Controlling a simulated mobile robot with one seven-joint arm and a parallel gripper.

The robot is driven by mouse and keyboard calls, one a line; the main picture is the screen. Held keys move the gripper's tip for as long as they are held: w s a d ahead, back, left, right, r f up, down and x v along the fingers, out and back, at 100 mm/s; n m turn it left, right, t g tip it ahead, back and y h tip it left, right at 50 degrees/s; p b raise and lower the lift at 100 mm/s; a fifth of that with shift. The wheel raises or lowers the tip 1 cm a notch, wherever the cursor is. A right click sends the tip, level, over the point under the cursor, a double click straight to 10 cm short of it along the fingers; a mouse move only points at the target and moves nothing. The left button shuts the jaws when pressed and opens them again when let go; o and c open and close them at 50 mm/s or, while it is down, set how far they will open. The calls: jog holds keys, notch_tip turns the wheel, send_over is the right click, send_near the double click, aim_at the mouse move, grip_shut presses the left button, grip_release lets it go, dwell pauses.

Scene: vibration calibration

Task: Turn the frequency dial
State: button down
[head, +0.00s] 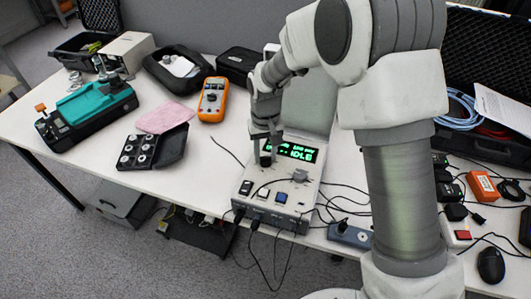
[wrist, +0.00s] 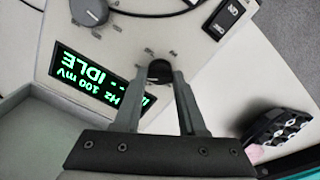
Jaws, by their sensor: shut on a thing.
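The frequency dial (wrist: 160,71) is a small dark round knob on the top of a pale grey control box (head: 268,200). In the wrist view it lies between the tips of my gripper (wrist: 160,80), and both fingers close around it. In the head view my gripper (head: 266,150) points down at the box, just left of the display, and the dial is mostly hidden by the fingers. The display (head: 292,151) is lit green and reads "IDLE"; it also shows upside down in the wrist view (wrist: 98,88).
An orange multimeter (head: 212,98), a pink cloth (head: 165,117) and a black tray of round parts (head: 140,148) lie left of the box. A teal device (head: 95,103) stands farther left. Cables run around the box's front. A mouse (head: 491,265) lies at right.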

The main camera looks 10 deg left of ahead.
aim_at(265, 157)
jog(key=shift+c, duration=2.4)
grip_release()
notch_tip(265, 157, up, 17)
jog(key=p, duration=0.2)
jog(key=shift+r, duration=0.2)
